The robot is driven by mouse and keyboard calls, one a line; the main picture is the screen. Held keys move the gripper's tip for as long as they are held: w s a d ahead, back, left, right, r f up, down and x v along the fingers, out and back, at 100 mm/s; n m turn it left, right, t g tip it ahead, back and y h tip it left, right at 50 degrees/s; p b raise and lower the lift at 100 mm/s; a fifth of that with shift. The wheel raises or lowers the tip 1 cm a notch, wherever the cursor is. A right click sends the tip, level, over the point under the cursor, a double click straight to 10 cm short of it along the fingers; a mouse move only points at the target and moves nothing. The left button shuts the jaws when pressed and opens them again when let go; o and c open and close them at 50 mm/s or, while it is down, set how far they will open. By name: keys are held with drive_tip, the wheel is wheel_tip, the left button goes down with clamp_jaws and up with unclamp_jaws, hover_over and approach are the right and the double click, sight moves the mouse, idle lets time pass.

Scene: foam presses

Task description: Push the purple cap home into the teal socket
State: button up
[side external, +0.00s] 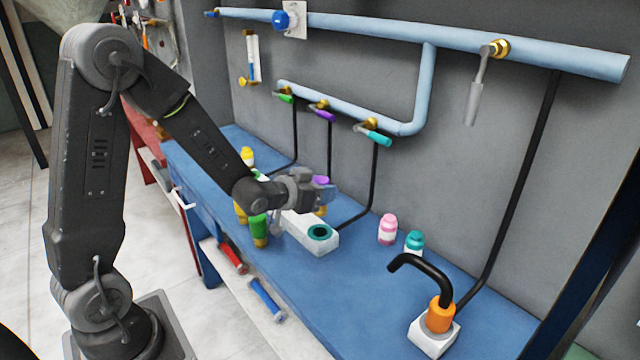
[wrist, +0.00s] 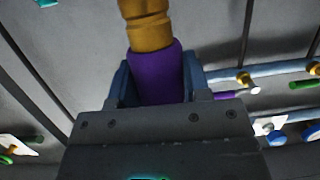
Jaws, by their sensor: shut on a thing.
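The purple cap (side external: 321,180) is between the blue fingers of my gripper (side external: 327,195) in the side view. In the wrist view the cap (wrist: 156,75) fills the space between the fingers (wrist: 155,82), with a ribbed gold part (wrist: 148,25) extending from it. My gripper is shut on the cap. The teal socket (side external: 320,233) is a ring with a dark opening, at the near right end of a white block (side external: 298,228) on the blue bench. The cap is above and behind the socket in the side view, apart from it. The wrist view does not show the socket.
A green bottle (side external: 259,231) stands left of the block. A pink bottle (side external: 388,230) and a teal bottle (side external: 413,242) stand to the right. A black bent pipe (side external: 425,268) rises from an orange fitting (side external: 439,316). The blue bench (side external: 345,285) is clear in front of the block.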

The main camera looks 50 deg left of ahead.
sight(320, 215)
drive_tip(key=shift+f, duration=2.2)
drive_tip(key=shift+f, duration=1.45)
drive_tip(key=shift+r, duration=1.2)
drive_tip(key=shift+f, duration=1.4)
idle(0.6)
drive_tip(key=o, duration=1.1)
drive_tip(key=shift+o, duration=0.2)
drive_tip(key=s+r, duration=0.4)
drive_tip(key=r, duration=0.4)
drive_tip(key=shift+s+d+r, duration=0.15)
drive_tip(key=shift+s+r, duration=0.1)
drive_tip(key=shift+s, duration=0.15)
